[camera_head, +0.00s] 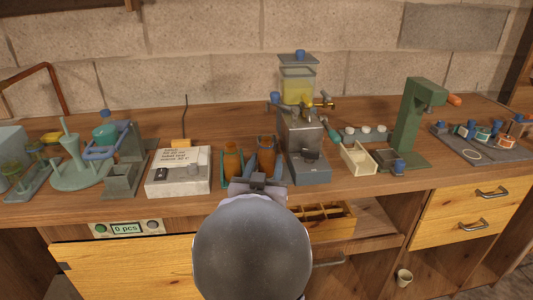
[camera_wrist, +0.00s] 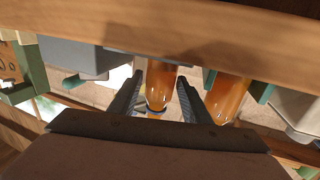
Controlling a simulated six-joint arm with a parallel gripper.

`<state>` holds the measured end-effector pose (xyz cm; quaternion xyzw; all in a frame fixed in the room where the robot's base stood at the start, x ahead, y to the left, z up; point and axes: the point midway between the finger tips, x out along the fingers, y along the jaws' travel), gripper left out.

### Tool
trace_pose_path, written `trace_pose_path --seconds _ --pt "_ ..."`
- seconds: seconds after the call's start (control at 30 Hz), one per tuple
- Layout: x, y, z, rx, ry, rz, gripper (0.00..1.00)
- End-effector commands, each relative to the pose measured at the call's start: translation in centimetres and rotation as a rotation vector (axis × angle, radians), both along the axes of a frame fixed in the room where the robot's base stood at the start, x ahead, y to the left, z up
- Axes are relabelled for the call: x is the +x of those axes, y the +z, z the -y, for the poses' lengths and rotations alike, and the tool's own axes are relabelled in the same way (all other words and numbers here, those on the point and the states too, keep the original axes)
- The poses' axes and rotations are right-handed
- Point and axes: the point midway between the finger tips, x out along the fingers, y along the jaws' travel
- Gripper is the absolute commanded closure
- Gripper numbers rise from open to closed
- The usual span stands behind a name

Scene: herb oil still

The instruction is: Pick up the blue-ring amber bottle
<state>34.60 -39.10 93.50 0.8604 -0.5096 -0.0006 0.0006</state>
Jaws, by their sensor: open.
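Two amber bottles stand side by side on the bench in the head view, a left one (camera_head: 232,158) and a right one (camera_head: 266,150). My gripper (camera_head: 262,168) is open in front of the right one, its fingers around that bottle's lower part. In the wrist view, the right bottle (camera_wrist: 162,85) lies between the two open fingers (camera_wrist: 160,92). The left bottle (camera_wrist: 229,97) is outside them, beyond the right finger. A dark, perhaps bluish band shows at the near end of the bottle between the fingers; ring colours are hard to tell.
A white box with a label (camera_head: 178,171) stands left of the bottles. The grey still (camera_head: 303,145) stands close on the right. An open drawer with compartments (camera_head: 327,217) juts out below. A green press (camera_head: 408,125) is further right.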

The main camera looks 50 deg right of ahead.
Motion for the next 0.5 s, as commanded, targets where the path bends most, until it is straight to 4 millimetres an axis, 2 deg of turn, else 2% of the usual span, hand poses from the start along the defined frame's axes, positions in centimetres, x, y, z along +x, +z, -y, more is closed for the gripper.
trace_pose_path --seconds 0.4,0.5 --pt "0.2 0.1 0.4 0.002 0.002 -0.001 0.56" --pt "0.9 -0.1 1.7 0.001 0.0 0.002 0.56"
